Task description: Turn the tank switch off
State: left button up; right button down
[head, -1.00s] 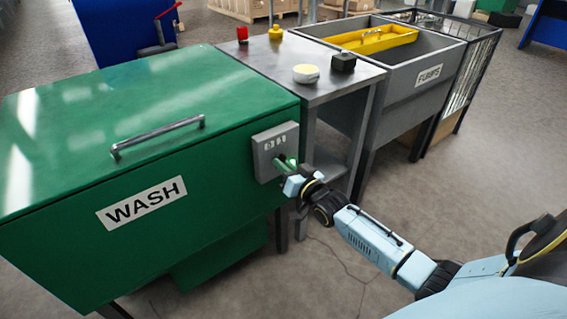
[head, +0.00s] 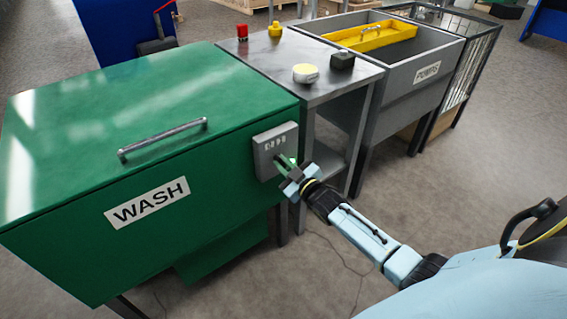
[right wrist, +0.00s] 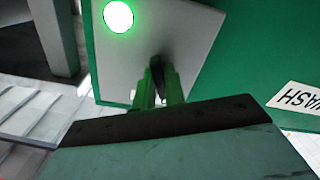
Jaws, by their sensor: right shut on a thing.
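The green wash tank (head: 60,215) stands at the left with a grey switch box (head: 267,153) on its right end. The box also fills the top of the right wrist view (right wrist: 185,35), where a round green lamp (right wrist: 118,16) on it is lit. My right gripper (head: 283,163) is at the front of the box. In the right wrist view its two fingers (right wrist: 163,82) are shut on the dark switch lever (right wrist: 158,68). The fingers hide part of the lever, so its exact angle is hard to tell. My left gripper is not in view.
A grey table (head: 285,58) beside the tank holds a red item (head: 242,33), a yellow item (head: 275,30), a round pale-yellow item (head: 305,73) and a dark block (head: 343,61). The front floor is clear.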

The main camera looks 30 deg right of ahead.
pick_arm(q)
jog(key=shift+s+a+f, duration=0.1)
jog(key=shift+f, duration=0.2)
pick_arm(e)
jog(key=shift+n, duration=0.6)
jog(key=c, duration=1.5)
grip_release()
jog(key=shift+o, duration=0.2)
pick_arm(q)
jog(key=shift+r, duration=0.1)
pick_arm(e)
jog(key=shift+s, duration=0.15)
